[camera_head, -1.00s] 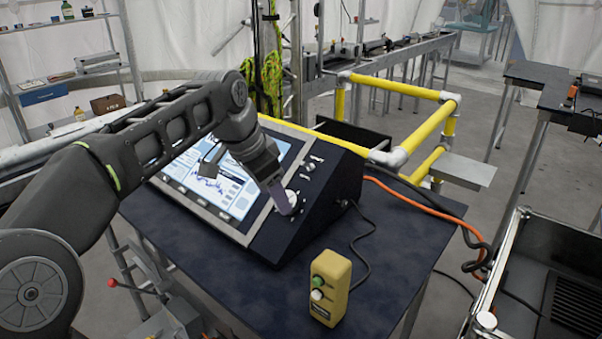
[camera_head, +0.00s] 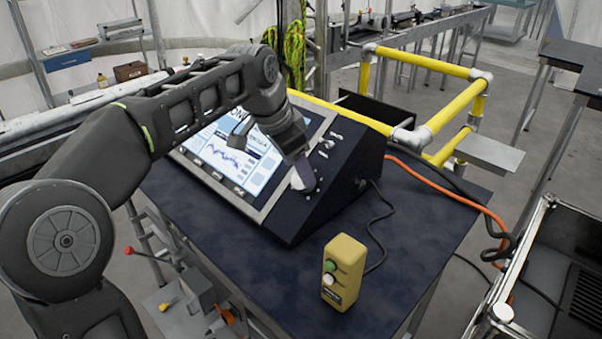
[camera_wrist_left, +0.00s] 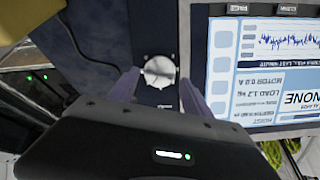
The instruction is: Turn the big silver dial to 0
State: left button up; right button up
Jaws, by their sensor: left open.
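The big silver dial (camera_wrist_left: 159,71) is on the dark side panel of the console, beside its screen. In the left wrist view it lies between and just beyond the two fingers of my left gripper (camera_wrist_left: 160,93), which are open. Whether the fingers touch the dial cannot be told. The dial's numbers are too small to read. The right gripper is not in view.
The console (camera_head: 345,175) with its lit screen (camera_head: 240,150) stands on a dark table (camera_head: 400,240). A yellow button box (camera_head: 343,271) stands at the table's front. Yellow railings (camera_head: 455,105) stand behind, and an orange cable (camera_head: 440,183) runs off right.

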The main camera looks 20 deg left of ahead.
pick_arm(q)
jog(key=shift+x, duration=1.7)
jog(key=shift+c, duration=0.4)
jog(key=c, duration=1)
